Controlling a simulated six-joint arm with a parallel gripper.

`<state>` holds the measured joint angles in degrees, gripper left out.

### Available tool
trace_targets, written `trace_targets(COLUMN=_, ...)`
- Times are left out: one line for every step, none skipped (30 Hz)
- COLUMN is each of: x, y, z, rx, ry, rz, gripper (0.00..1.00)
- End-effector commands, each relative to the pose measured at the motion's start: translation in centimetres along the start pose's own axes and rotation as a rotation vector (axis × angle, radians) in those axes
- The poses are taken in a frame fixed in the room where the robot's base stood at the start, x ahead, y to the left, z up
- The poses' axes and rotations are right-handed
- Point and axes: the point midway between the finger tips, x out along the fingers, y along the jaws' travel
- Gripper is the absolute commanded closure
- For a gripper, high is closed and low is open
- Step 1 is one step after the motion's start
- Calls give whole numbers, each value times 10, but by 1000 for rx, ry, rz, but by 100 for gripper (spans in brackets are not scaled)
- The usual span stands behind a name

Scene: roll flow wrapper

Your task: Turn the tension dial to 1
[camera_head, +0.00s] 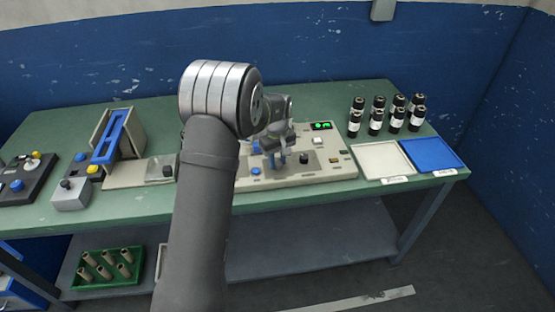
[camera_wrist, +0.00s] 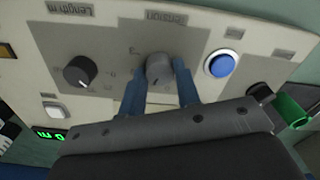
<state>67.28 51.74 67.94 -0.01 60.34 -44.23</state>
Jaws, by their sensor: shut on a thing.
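The tension dial (camera_wrist: 159,70) is a grey round knob on the beige control panel (camera_wrist: 110,42), below a tilted label that seems to read "Tension". My gripper (camera_wrist: 160,84) has its two blue fingers on either side of this knob, shut on it. The small scale marks around the knob are partly hidden and too blurred to read, so I cannot tell its setting. In the head view my gripper (camera_head: 277,160) reaches down to the panel (camera_head: 327,175), and the tension dial is hidden or too small to make out there.
A black dial (camera_wrist: 80,72) labelled "Length m" and a blue button (camera_wrist: 220,63) flank the knob closely. A green display (camera_head: 321,126) is at the panel's back. Several black bottles (camera_head: 376,122), a white tray (camera_head: 381,160) and a blue tray (camera_head: 431,154) stand right.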

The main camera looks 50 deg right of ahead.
Motion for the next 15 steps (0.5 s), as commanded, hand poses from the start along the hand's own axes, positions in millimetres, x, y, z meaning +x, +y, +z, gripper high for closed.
trace_targets(x=-1, y=0, z=0, rx=-4, ry=1, rz=1, gripper=93)
trace_targets(x=-1, y=0, z=0, rx=-6, ry=1, rz=1, gripper=93)
trace_targets(x=-1, y=0, z=0, rx=-9, ry=1, rz=1, gripper=93)
trace_targets(x=-1, y=0, z=0, rx=-10, ry=1, rz=1, gripper=93)
trace_targets(x=-1, y=0, z=0, rx=-10, ry=1, rz=1, gripper=93)
trace_targets(x=-1, y=0, z=0, rx=-11, ry=2, rz=1, gripper=93)
trace_targets(x=-1, y=0, z=0, rx=-11, ry=2, rz=1, gripper=93)
trace_targets(x=-1, y=0, z=0, rx=-11, ry=2, rz=1, gripper=93)
trace_targets(x=-1, y=0, z=0, rx=-11, ry=2, rz=1, gripper=93)
trace_targets(x=-1, y=0, z=0, rx=-10, ry=2, rz=1, gripper=93)
trace_targets(x=-1, y=0, z=0, rx=-10, ry=2, rz=1, gripper=93)
trace_targets(x=-1, y=0, z=0, rx=-10, ry=2, rz=1, gripper=93)
trace_targets(x=-1, y=0, z=0, rx=-10, ry=2, rz=1, gripper=93)
trace_targets(x=-1, y=0, z=0, rx=-10, ry=2, rz=1, gripper=68)
trace_targets(x=-1, y=0, z=0, rx=-10, ry=2, rz=1, gripper=61)
